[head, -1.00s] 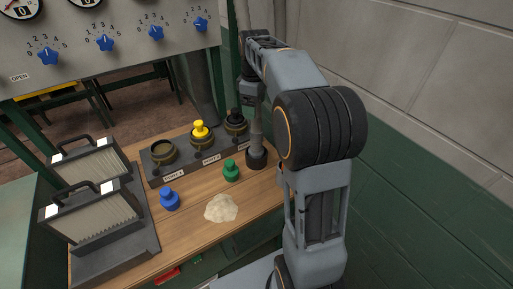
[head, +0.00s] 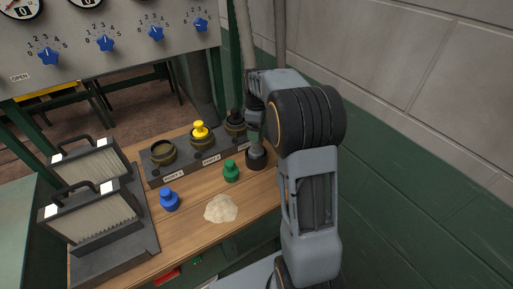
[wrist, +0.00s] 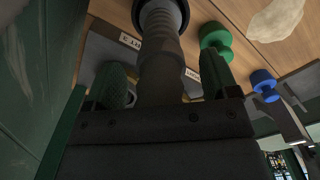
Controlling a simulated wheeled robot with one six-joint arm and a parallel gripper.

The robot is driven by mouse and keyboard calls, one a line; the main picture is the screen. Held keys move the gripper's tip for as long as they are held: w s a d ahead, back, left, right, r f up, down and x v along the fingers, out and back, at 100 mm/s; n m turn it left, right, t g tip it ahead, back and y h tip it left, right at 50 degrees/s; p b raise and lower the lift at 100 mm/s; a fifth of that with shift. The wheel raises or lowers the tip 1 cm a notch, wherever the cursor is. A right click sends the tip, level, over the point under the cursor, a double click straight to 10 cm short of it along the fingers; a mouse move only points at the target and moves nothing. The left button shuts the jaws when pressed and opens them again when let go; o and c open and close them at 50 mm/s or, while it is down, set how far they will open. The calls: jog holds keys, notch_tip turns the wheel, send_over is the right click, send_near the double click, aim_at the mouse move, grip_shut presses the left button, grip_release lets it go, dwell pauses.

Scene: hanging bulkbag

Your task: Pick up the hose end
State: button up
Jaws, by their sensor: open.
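The hose end (head: 257,157) is a dark flared cuff standing on the bench beside the right end of the port block. In the wrist view, its dark rim (wrist: 160,14) and grey ribbed neck rise toward the camera. My gripper (wrist: 162,78) is open, with one green-padded finger on each side of the ribbed neck. I cannot tell whether either finger touches it. In the head view, my wrist and gripper are just above the hose end, and the fingers are mostly hidden.
A green cap (head: 231,171), a blue cap (head: 169,199) and a pale powder patch (head: 221,208) lie left of the hose end. The port block (head: 180,173) holds a yellow plug (head: 200,131). A filter unit (head: 92,210) stands at left; a wall (head: 430,110) is close on the right.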

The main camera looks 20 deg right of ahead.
aim_at(256, 146)
jog(key=shift+f, duration=1.7)
jog(key=shift+c, duration=0.3)
jog(key=c, duration=1.2)
jog(key=shift+c, duration=0.2)
jog(key=shift+r, duration=0.2)
